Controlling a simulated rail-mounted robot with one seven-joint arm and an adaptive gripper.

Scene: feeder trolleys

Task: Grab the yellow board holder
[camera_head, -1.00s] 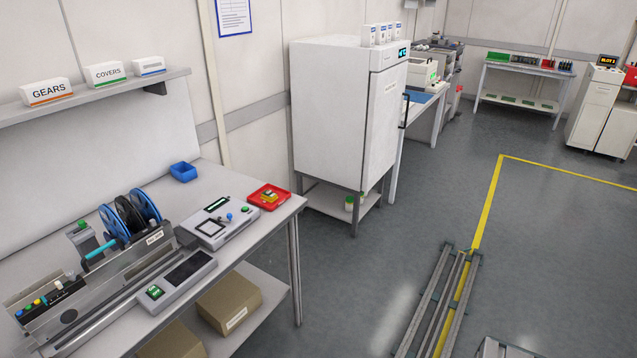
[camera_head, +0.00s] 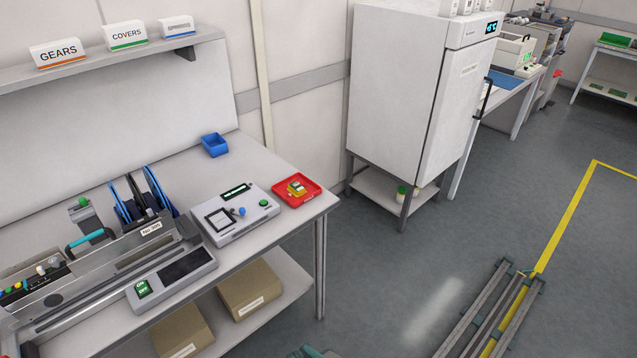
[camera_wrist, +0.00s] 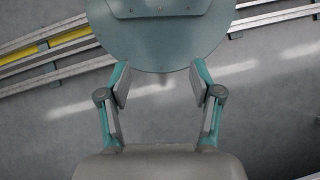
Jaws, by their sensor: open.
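A small yellow item, which looks like the yellow board holder (camera_head: 297,189), lies in a red tray (camera_head: 312,199) near the right end of the workbench in the head view. Something pale and green shows on top of it; it is too small to make out well. My gripper (camera_wrist: 160,85) shows in the wrist view with its two fingers apart and nothing between them. It points at a round part of my own body with the grey floor beyond. The holder is not in the wrist view.
A grey device (camera_head: 235,213) with a green button stands left of the red tray. A blue bin (camera_head: 215,145) sits behind on the bench. A white cabinet (camera_head: 400,90) stands to the right. Floor rails (camera_head: 490,315) run at lower right; the floor between is open.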

